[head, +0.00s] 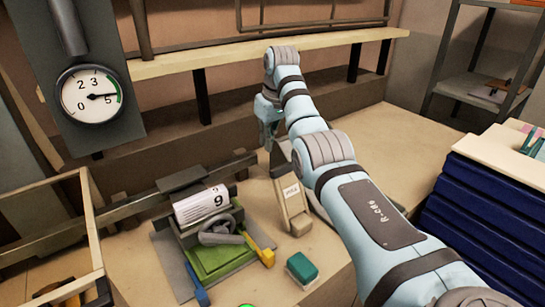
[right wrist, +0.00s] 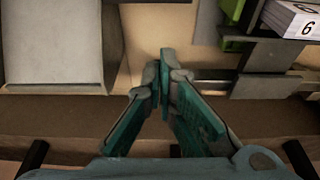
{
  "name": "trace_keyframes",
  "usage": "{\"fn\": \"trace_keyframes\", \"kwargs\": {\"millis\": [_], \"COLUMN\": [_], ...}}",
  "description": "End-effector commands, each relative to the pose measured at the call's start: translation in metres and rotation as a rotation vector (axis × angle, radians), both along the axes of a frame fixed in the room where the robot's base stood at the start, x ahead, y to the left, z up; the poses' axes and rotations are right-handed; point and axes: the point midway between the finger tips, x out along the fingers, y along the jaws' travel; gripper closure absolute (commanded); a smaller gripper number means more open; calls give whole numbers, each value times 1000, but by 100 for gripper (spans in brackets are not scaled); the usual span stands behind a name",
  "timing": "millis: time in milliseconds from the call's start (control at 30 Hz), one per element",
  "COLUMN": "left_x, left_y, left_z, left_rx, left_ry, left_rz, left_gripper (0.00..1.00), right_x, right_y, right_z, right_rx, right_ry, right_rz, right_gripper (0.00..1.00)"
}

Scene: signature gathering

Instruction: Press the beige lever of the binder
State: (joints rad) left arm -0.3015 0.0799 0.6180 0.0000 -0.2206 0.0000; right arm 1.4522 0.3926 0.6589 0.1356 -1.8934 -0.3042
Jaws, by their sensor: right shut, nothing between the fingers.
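A beige lever-like piece with a small label (head: 292,205) stands on the table, right of the green-based press; it looks like the binder's lever. Grey parts behind it are partly hidden by my right arm. My right gripper (head: 270,132) is shut and empty, pointing down just behind this piece, with a visible gap from the lever. In the right wrist view the shut fingertips (right wrist: 164,75) are over the tabletop, beside a large pale grey block (right wrist: 55,50), probably part of the binder. My left gripper is not in view.
The green-based press (head: 220,262) holds a numbered paper stack (head: 202,205) at left. A small green-and-white block (head: 302,268) lies in front. A dark blue stack (head: 480,215) stands at right, a gauge (head: 90,97) at upper left. The back right tabletop (head: 375,135) is clear.

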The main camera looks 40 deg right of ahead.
Motion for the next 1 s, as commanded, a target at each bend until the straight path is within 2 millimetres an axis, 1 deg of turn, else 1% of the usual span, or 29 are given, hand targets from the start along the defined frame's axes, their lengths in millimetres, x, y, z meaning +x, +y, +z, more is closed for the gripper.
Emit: {"fn": "trace_keyframes", "kwargs": {"millis": [100, 300, 600, 733, 1000], "left_x": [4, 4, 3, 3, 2], "left_y": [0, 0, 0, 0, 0], "left_z": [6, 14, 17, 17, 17], "left_rx": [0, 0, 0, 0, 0], "left_ry": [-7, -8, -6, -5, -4], "left_rz": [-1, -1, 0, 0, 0], "left_gripper": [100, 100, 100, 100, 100], "right_x": [6, 15, -16, -20, -20], "right_y": [0, 0, 1, 1, 1], "right_z": [-24, -64, -48, -46, -46], "right_rx": [1, 1, 0, 0, 1], "right_ry": [4, 2, -1, -1, -1], "right_rz": [1, 0, 0, 2, 1], "right_gripper": [100, 100, 100, 100, 100]}}
